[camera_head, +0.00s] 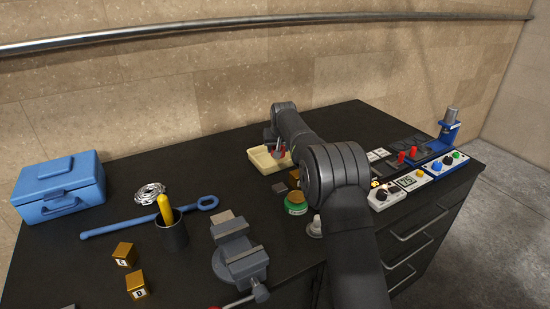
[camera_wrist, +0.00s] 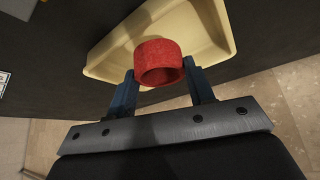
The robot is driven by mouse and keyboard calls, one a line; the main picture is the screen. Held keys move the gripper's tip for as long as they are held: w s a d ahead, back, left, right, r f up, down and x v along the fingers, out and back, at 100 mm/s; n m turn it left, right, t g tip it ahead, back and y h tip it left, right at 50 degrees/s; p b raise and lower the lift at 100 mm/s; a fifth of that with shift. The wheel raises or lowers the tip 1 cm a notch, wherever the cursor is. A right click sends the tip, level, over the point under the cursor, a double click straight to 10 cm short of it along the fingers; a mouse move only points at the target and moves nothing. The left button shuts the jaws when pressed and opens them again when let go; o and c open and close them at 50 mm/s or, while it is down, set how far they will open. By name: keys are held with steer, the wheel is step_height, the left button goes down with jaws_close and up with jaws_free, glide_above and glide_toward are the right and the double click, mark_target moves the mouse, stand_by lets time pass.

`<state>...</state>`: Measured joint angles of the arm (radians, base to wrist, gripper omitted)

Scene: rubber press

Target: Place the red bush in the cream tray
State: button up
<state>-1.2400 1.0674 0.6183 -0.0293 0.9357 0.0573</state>
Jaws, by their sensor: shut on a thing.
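The red bush (camera_wrist: 158,62) is a short red ring, held between the two blue-grey fingers of my gripper (camera_wrist: 158,80) in the wrist view. My gripper is shut on it. The cream tray (camera_wrist: 108,68) lies behind and below the bush in that view, and its far wall and right corner show past the bush. In the head view the cream tray (camera_head: 258,162) sits at the back of the black bench, with my gripper (camera_head: 279,152) over it and a bit of red showing there. I cannot tell how high the bush is above the tray floor.
A green-lidded jar (camera_head: 296,203) and a gold block stand in front of the tray. A grey vise (camera_head: 238,250), a black cup (camera_head: 171,235) and a blue wrench (camera_head: 130,222) are to the left. Control boxes (camera_head: 385,195) stand right. The wall is close behind the bench.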

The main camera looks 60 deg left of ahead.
steer(key=shift+s+a+f, duration=0.4)
steer(key=shift+a+f, duration=0.05)
steer(key=shift+a, duration=0.05)
steer(key=shift+f, duration=1.95)
steer(key=shift+f, duration=0.1)
steer(key=o, duration=0.7)
steer(key=shift+c, duration=0.2)
steer(key=shift+r, duration=0.3)
steer(key=v, duration=1.1)
steer(key=shift+d+r, duration=0.2)
steer(key=shift+r, duration=0.05)
